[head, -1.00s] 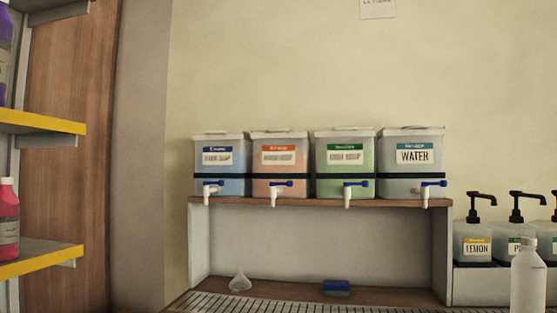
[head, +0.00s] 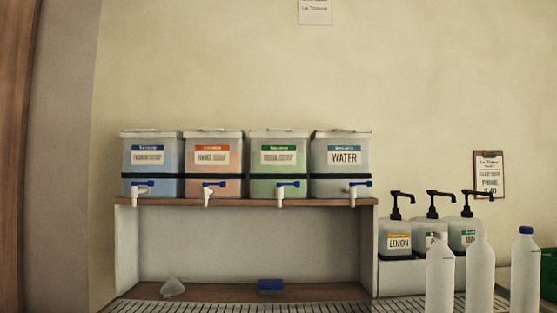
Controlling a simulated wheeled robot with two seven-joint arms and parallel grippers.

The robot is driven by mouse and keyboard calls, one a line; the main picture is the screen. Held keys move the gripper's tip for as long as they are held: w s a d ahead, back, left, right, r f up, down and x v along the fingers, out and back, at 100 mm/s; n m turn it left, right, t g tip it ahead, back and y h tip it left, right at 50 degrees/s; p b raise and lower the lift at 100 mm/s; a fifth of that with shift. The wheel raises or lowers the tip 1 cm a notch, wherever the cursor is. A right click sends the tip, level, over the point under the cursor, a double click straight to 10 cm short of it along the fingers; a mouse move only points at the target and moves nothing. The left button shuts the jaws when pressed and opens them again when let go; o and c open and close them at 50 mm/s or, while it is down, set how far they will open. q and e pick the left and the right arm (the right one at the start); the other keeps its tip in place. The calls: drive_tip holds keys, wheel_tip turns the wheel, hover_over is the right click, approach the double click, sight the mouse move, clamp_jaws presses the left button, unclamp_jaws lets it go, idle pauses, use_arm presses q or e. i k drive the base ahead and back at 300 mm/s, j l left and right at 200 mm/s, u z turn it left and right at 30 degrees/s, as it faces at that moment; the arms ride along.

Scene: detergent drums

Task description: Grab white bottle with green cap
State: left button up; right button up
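Three white bottles stand at the lower right of the head view. The left bottle (head: 440,275) and the middle bottle (head: 480,275) have pale tops, with no green cap that I can make out. The right bottle (head: 525,275) has a blue cap. The bases of the left and middle bottles are cut off by the lower picture edge. I see no bottle with a clearly green cap. Neither of my grippers is in view.
Drums with taps, including the water drum (head: 340,185), stand on a wooden shelf (head: 240,201). Below are a slatted grate (head: 230,306), a blue block (head: 270,286) and a clear funnel-like piece (head: 172,287). Pump dispensers (head: 394,238) and a green crate (head: 548,275) are at right.

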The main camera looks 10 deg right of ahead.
sight(480, 259)
drive_tip(key=z, duration=1.65)
drive_tip(key=u, duration=0.35)
